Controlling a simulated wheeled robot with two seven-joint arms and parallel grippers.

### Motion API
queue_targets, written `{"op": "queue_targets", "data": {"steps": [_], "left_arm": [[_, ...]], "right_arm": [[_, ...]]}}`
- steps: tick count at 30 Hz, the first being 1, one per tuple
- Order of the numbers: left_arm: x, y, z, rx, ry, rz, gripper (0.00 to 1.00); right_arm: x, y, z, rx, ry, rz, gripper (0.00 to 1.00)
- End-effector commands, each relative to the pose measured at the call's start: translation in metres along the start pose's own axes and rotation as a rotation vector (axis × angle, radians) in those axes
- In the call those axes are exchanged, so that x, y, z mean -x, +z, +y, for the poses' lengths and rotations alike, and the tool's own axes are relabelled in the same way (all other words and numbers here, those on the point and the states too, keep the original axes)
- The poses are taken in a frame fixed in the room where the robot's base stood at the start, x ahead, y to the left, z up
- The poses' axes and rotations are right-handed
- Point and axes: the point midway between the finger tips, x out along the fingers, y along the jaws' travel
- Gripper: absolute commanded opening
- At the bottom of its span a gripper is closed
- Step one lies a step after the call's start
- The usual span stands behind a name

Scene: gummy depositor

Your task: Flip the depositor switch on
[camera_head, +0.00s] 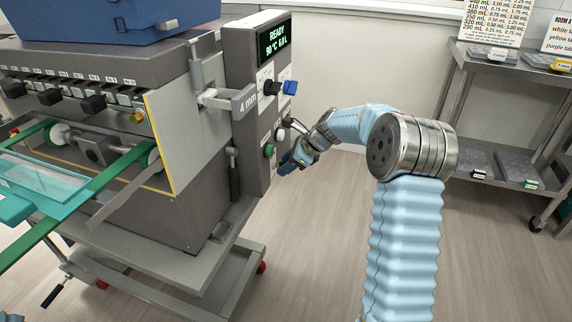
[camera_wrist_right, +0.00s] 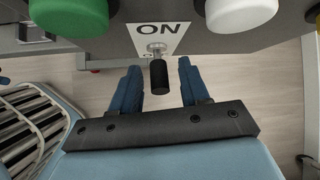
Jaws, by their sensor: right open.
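The depositor (camera_head: 185,135) stands at the left, with a grey control panel (camera_head: 250,120) on its right side. In the right wrist view, the switch (camera_wrist_right: 159,76) is a short lever with a black grip, below a white label (camera_wrist_right: 153,38) with ON lettering. The lever points down in the picture, towards my right gripper. My right gripper (camera_wrist_right: 160,67) is open, its two blue fingers on either side of the black grip, with visible gaps. In the head view, my right gripper (camera_head: 288,163) is beside the panel's lower part. My left gripper is not in view.
A green button (camera_wrist_right: 70,17) and a white button (camera_wrist_right: 240,16) flank the label closely. A black knob (camera_head: 271,87) and a blue knob (camera_head: 290,87) sit higher, under a display (camera_head: 273,39) reading READY. A metal shelf (camera_head: 510,70) stands at the right. Open floor lies between.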

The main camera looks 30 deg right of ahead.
Motion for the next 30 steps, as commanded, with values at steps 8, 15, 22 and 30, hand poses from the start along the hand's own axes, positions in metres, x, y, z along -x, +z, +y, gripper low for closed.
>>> {"op": "queue_targets", "data": {"steps": [8, 15, 22, 30], "left_arm": [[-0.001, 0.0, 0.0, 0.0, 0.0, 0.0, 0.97], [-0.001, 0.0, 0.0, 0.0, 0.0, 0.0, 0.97], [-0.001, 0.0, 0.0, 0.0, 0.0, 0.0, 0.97], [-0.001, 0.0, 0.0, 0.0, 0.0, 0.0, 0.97]], "right_arm": [[0.063, 0.001, -0.001, 0.001, -0.006, -0.001, 0.45], [0.112, 0.0, -0.001, 0.001, -0.003, -0.001, 0.45], [0.13, 0.0, 0.0, 0.0, 0.0, 0.0, 0.45], [0.131, 0.0, 0.0, 0.0, 0.0, 0.0, 0.45]]}}
